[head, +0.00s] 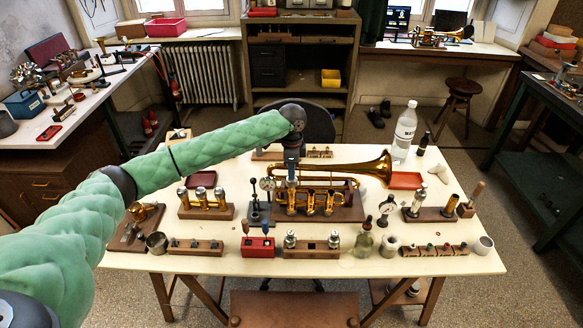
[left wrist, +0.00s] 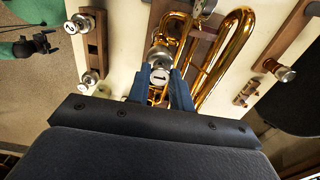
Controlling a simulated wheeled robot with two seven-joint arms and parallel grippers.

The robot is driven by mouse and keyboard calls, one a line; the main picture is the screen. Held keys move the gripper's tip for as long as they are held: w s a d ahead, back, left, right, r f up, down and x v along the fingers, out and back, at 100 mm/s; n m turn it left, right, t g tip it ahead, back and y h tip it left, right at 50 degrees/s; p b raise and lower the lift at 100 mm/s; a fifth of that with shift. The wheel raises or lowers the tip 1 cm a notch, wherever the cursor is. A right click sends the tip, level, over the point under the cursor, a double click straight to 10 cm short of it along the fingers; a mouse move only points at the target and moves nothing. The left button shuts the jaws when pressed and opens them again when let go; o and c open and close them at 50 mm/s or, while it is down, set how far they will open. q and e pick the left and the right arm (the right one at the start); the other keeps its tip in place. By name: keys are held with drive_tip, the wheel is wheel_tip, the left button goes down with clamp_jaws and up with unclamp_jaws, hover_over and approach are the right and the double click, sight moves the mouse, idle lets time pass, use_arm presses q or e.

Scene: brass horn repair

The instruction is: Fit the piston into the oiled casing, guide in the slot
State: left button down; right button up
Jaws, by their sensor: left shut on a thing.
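The brass horn (head: 372,168) lies on a wooden stand on the table, bell to the right; its tubes (left wrist: 238,60) fill the upper middle of the left wrist view. My left gripper (head: 291,174) is over the valve casings (head: 318,202). Its blue fingers (left wrist: 161,90) are shut on a silver-topped piston marked 1 (left wrist: 160,76). The piston's lower body, its guide and the casing slot are hidden, so I cannot tell whether it has entered. My right gripper (left wrist: 38,46) appears dark and small in the left wrist view; its jaws are unclear.
A wooden block (head: 312,247) with two silver-topped pieces stands in front of the horn. A red block (head: 258,247), a glass bottle (head: 364,241) and a brass-part rack (head: 205,210) stand close by. A large bottle (head: 405,130) is at the back right.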

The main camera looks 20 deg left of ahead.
use_arm(q)
drive_tip(key=shift+f, duration=1.9)
drive_tip(key=c, duration=1.2)
unclamp_jaws()
drive_tip(key=shift+o, duration=0.2)
drive_tip(key=shift+r+b, duration=0.5)
drive_tip(key=shift+r, duration=0.05)
wheel_tip(320, 180, up, 5)
drive_tip(key=shift+r+b, duration=0.1)
drive_tip(key=shift+b, duration=0.9)
drive_tip(key=shift+r, duration=0.8)
